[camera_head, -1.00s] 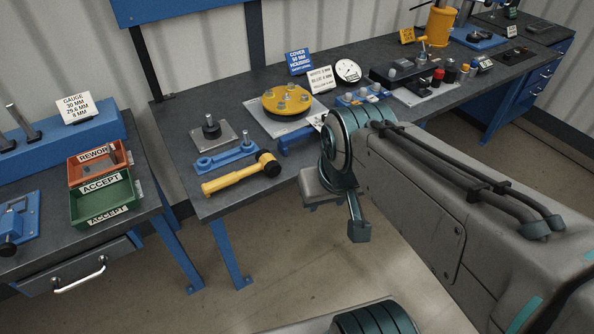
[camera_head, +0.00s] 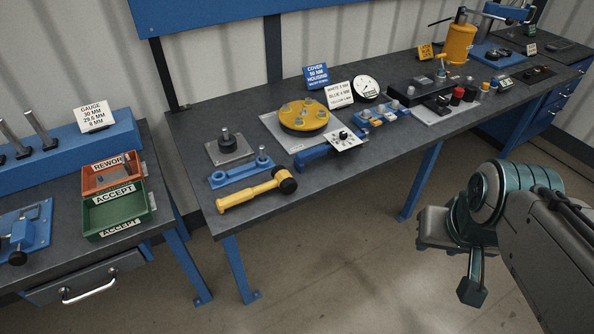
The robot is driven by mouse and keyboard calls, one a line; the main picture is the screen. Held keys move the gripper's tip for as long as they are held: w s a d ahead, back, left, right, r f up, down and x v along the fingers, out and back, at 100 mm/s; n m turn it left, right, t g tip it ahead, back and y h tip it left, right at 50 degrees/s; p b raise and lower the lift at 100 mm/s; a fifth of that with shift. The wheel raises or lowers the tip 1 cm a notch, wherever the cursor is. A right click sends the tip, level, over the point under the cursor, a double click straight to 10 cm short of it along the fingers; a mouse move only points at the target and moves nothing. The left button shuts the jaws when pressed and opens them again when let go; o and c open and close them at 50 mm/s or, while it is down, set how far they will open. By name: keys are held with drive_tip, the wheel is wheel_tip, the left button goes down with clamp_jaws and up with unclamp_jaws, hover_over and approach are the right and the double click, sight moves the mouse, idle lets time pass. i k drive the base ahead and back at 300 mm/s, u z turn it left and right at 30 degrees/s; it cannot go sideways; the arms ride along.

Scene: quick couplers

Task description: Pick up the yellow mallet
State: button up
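The yellow mallet (camera_head: 249,197) lies on the dark workbench near its front left edge. Its yellow handle points left and its black head is at the right end. My gripper (camera_head: 448,262) hangs at the right of the view, in front of the bench and well apart from the mallet. One finger (camera_head: 473,291) shows below the wrist. The gap between the fingers is not clear from this angle, and I see nothing held.
A blue bracket (camera_head: 241,172) lies just behind the mallet. A yellow round cover (camera_head: 304,115) and a blue clamp-like part (camera_head: 318,155) are to its right. Green (camera_head: 116,214) and orange (camera_head: 110,174) bins stand on the left bench. The floor before the bench is open.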

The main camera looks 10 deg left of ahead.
sight(282, 178)
drive_tip(key=u, duration=0.15)
drive_tip(key=i, duration=0.95)
drive_tip(key=u, duration=0.8)
